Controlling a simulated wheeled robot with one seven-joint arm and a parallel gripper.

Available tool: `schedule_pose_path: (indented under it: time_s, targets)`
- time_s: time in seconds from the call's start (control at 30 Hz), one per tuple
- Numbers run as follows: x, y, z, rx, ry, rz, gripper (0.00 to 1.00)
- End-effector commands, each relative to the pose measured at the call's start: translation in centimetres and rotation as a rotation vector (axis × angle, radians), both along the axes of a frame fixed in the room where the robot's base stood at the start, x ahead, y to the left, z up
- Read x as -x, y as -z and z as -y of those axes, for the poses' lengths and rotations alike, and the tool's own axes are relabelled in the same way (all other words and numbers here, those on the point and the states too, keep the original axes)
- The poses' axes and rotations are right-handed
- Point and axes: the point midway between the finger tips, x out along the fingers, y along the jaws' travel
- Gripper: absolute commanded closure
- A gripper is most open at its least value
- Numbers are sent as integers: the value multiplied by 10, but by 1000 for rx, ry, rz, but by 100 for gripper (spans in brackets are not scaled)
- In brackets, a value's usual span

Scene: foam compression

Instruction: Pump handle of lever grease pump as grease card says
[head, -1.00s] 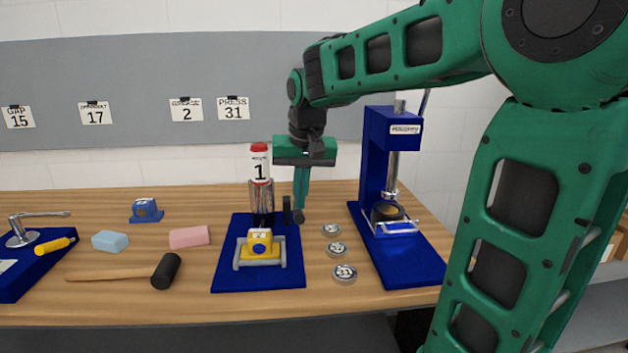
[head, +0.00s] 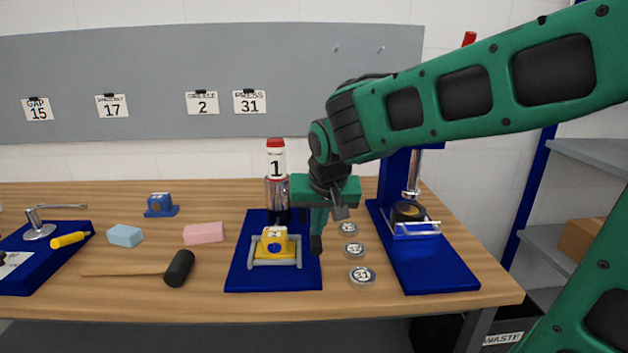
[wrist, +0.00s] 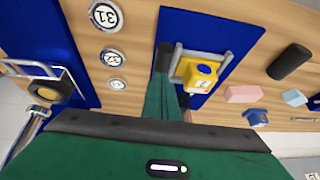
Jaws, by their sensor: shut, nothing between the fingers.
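The lever grease pump (head: 277,190), a metal cylinder with a red cap and a white tag reading 1, stands at the back of a blue base plate (head: 240,280). Its handle cannot be made out; my gripper covers the area right of the cylinder. My gripper (head: 316,243) is shut and empty, pointing down over the plate's right edge. In the wrist view its dark fingertips (wrist: 163,55) are beside a yellow block (wrist: 200,72) in a grey frame, apparently apart from it. The grease card (head: 201,103) on the wall board reads 2.
Several round tins (head: 361,275) lie right of the plate. A blue press (head: 410,207) stands at the right. Other cards hang on the board.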

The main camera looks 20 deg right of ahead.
Motion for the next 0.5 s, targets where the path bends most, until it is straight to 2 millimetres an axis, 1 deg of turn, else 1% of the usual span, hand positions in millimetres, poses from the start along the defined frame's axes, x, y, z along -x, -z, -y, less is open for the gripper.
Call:
schedule_pose_path:
  time_s: [0.03, 0.17, 0.27, 0.43, 0.5]
  targets:
    - [7, 12, 0, 1, -4, -34, 100]
    - [7, 7, 0, 1, -4, -33, 100]
    - [6, -6, 2, 0, -4, -24, 100]
    - [3, -42, 7, 0, -3, -3, 100]
    - [11, -55, 4, 1, -4, -1, 100]
